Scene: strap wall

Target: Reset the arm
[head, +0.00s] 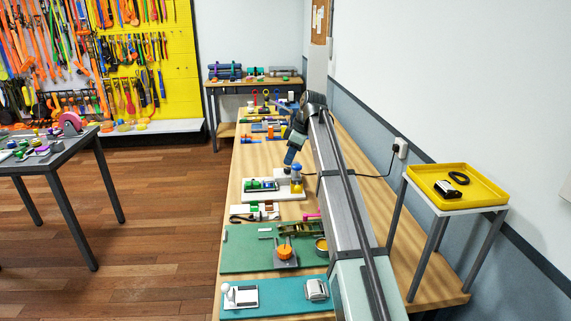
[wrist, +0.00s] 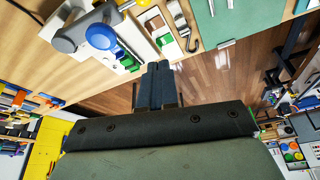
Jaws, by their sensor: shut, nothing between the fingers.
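My gripper (wrist: 157,68) shows in the wrist view with its two dark blue-grey fingers together and nothing between them. In the head view my gripper (head: 289,160) hangs beside the end of my arm, above the long wooden bench (head: 232,185).
A green mat (head: 240,250) and a teal mat (head: 270,303) with fixtures lie on the near bench. A yellow tray (head: 480,189) stands at right by the wall. A grey table (head: 60,160) stands at left. Open floor (head: 160,230) lies between that table and the bench.

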